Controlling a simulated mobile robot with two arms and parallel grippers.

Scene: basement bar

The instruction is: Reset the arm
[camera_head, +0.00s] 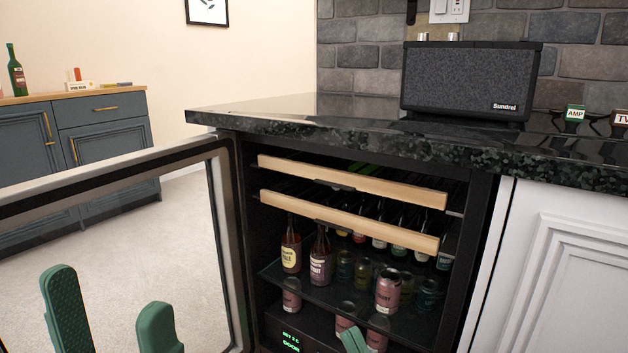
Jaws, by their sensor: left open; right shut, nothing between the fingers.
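My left gripper (107,288) is at the lower left, its two green fingers spread apart with nothing between them. It appears in front of the open glass door of the drinks cooler. My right gripper (352,338) shows only as green fingertips at the bottom edge, close together and empty. It appears in front of the lower part of the drinks cooler (473,255), near the cans. The rest of both arms is out of view.
The cooler's glass door (228,240) stands open to the left. Inside are two wood-fronted racks, bottles and several cans (388,290) on a shelf. A dark stone counter (270,112) above bears a speaker (465,80). A blue-grey cabinet (100,135) stands at the back left.

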